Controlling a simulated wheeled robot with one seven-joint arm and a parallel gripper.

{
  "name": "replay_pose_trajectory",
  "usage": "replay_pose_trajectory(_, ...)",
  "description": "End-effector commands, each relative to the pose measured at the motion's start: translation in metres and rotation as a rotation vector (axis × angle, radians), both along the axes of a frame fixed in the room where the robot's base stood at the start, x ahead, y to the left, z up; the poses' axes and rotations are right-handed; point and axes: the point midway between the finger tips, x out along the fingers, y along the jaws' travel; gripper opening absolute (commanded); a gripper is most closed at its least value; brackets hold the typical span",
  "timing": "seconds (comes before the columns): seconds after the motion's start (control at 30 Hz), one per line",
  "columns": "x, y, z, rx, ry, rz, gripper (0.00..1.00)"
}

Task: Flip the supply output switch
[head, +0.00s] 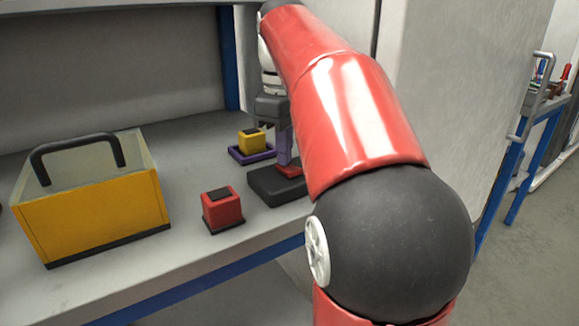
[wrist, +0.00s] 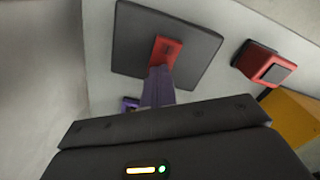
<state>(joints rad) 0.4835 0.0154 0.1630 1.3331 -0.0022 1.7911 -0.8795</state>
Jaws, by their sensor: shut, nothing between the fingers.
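The supply output switch is a red rocker (wrist: 167,50) on a flat black housing (wrist: 133,42). In the head view the housing (head: 270,186) lies on the bench, with a little of the red rocker (head: 290,171) visible below my fingers. My gripper (head: 285,160) points down with its purple fingers shut and empty. In the wrist view the fingertips of my gripper (wrist: 160,69) overlap the near end of the red rocker. I cannot tell whether they touch it. My fingers hide part of the rocker.
A red block with a black top (head: 222,210) stands left of the housing. A yellow block (head: 252,140) sits in a purple tray (head: 238,155) behind it. A yellow case with a black handle (head: 95,215) stands at left. A grey wall panel (head: 440,90) rises at right.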

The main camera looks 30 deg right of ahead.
Motion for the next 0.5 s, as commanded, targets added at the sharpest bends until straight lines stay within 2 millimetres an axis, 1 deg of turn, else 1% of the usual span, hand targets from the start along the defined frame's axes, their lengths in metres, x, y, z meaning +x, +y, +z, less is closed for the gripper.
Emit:
replay_pose_trajectory(0.17, 0.000, 0.000, 0.009, 0.001, 0.003, -0.001, 0.00)
replay_pose_trajectory(0.5, 0.000, 0.000, 0.036, 0.000, 0.002, 0.000, 0.00)
